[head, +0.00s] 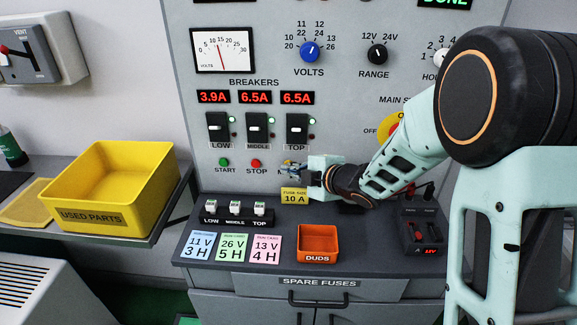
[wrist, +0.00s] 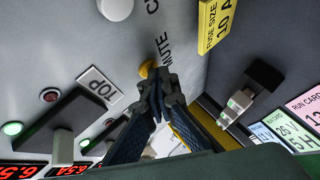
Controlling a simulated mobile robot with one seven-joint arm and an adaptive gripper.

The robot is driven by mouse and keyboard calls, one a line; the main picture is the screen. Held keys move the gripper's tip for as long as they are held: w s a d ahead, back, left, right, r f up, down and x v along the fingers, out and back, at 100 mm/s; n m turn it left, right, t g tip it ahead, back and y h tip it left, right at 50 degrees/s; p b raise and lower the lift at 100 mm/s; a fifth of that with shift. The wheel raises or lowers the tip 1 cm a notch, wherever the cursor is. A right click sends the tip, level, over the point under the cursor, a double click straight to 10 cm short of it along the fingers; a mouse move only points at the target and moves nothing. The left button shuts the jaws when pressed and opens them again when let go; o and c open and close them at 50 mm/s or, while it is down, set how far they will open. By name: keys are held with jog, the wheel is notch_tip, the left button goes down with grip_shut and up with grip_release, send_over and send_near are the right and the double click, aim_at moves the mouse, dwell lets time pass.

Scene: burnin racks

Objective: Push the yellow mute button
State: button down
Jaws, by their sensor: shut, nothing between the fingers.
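The yellow mute button (wrist: 146,68) shows in the wrist view on the grey panel, beside the word MUTE. My gripper (wrist: 163,82) is shut and empty, its fingertips right at the button and covering part of it. I cannot tell whether they touch it or whether it is pressed in. In the head view my gripper (head: 291,169) reaches in from the right to the lower panel, just right of the red STOP button (head: 256,163). There the gripper hides most of the mute button and its label.
The green START button (head: 224,162) and breaker switches (head: 257,127) are close by on the panel. Below are a yellow FUSE SIZE plate (head: 294,197), a fuse holder (head: 235,219), run cards (head: 233,247) and an orange DUDS bin (head: 318,257).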

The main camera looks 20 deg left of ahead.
jog(key=shift+s+d+b, duration=0.2)
jog(key=shift+s+b, duration=0.2)
jog(key=shift+s, duration=0.4)
jog(key=shift+s+d+b, duration=0.2)
jog(key=shift+s+b, duration=0.1)
jog(key=shift+s, duration=0.5)
jog(key=shift+s+d+b, duration=0.2)
jog(key=shift+s+b, duration=0.15)
jog(key=shift+s, duration=0.45)
jog(key=shift+s+d+b, duration=0.2)
jog(key=shift+s+b, duration=0.1)
jog(key=shift+s, duration=0.5)
